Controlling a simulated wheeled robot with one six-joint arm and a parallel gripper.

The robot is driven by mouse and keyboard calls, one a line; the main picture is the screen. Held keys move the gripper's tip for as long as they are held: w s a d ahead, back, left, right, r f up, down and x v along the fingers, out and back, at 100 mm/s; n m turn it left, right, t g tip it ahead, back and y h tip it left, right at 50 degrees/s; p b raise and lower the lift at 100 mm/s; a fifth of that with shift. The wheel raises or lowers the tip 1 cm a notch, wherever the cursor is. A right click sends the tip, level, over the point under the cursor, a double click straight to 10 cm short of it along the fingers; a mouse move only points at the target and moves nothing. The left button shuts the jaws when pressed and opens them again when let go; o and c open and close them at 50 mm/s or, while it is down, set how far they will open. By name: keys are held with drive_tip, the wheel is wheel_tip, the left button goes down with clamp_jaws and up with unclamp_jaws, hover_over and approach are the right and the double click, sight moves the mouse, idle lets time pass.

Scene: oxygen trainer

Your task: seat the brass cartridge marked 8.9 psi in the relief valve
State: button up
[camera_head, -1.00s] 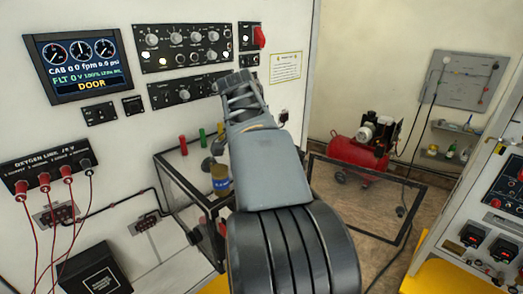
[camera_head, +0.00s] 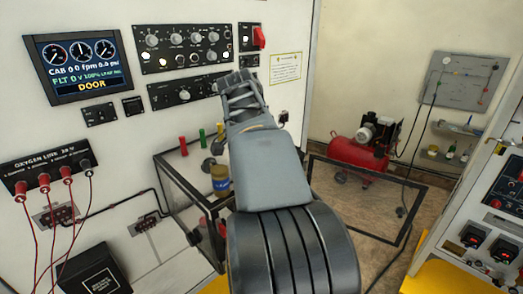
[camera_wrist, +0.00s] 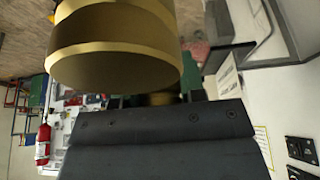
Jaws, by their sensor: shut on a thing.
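A large brass cylinder (camera_wrist: 115,45) with a stepped rim fills the upper left of the wrist view, close to the camera. My gripper (camera_wrist: 160,120) shows there as a dark bar with screws below the brass, and it is shut on a brass piece, which I take to be the cartridge. A second bit of brass (camera_wrist: 162,98) shows just above the bar. In the head view, a brass-coloured cylinder with a blue band (camera_head: 220,180) is left of my arm; my gripper is hidden behind the arm there. No 8.9 psi marking is readable, and I cannot identify the relief valve.
A dark-framed clear case (camera_head: 180,190) stands left of my arm, with red and green pieces at its top. The panel with the display (camera_head: 77,64) and knobs (camera_head: 180,45) is behind. A red compressor (camera_head: 360,152) stands at the back right. Red leads hang at the left.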

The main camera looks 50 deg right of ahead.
wheel_tip(320, 180, up, 3)
drive_tip(key=shift+f, duration=0.1)
drive_tip(key=s+a+r+b, duration=0.2)
drive_tip(key=s+a+r, duration=0.5)
drive_tip(key=a+r, duration=0.3)
drive_tip(key=shift+a, duration=1.2)
